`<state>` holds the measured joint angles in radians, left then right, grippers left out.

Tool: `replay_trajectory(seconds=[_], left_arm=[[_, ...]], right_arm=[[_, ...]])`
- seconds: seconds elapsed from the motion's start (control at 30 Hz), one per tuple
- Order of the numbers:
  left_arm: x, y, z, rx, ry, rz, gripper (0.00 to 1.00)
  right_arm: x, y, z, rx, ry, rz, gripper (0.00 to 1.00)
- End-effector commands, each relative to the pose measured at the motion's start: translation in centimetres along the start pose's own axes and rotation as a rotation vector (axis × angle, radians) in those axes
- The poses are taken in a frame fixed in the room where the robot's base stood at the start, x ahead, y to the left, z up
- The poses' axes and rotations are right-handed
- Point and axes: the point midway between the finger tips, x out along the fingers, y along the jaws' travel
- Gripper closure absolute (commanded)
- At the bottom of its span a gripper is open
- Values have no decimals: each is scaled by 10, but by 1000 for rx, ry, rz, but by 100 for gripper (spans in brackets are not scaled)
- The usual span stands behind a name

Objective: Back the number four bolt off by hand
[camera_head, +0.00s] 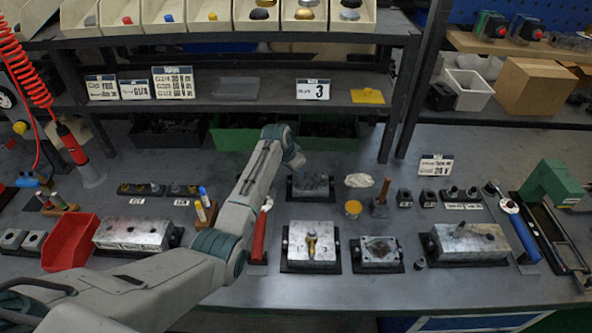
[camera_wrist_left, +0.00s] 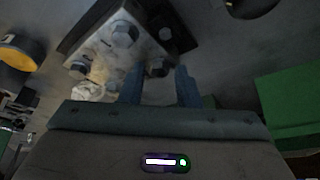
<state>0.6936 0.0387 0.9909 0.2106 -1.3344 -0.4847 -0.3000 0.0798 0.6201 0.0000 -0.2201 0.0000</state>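A metal valve block (camera_head: 312,187) sits on a dark base at the middle of the bench in the head view. In the left wrist view the block (camera_wrist_left: 104,52) carries several hex bolts. One bolt (camera_wrist_left: 158,68) shows between the fingertips of my left gripper (camera_wrist_left: 160,82). The fingers are apart, with a gap on each side of the bolt head. Whether the tips reach down around it I cannot tell. Another bolt (camera_wrist_left: 124,33) stands at the block's far side. No bolt number is legible. In the head view my left gripper (camera_head: 297,166) is over the block. My right gripper is not in view.
Other valve blocks (camera_head: 312,246) stand along the front of the bench. A red bin (camera_head: 70,243) is at left. The shelf post (camera_head: 387,140) rises behind right.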

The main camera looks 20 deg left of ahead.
Motion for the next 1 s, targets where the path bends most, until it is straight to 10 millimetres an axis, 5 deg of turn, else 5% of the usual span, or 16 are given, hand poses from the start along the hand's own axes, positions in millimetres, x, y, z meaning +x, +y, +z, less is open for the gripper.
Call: replay_trajectory(seconds=[0.83, 1.0], left_arm=[[0, 0, 0, 12, -1, 5, 70], [0, 0, 0, 11, -1, 5, 100]], right_arm=[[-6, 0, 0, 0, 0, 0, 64], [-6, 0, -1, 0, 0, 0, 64]])
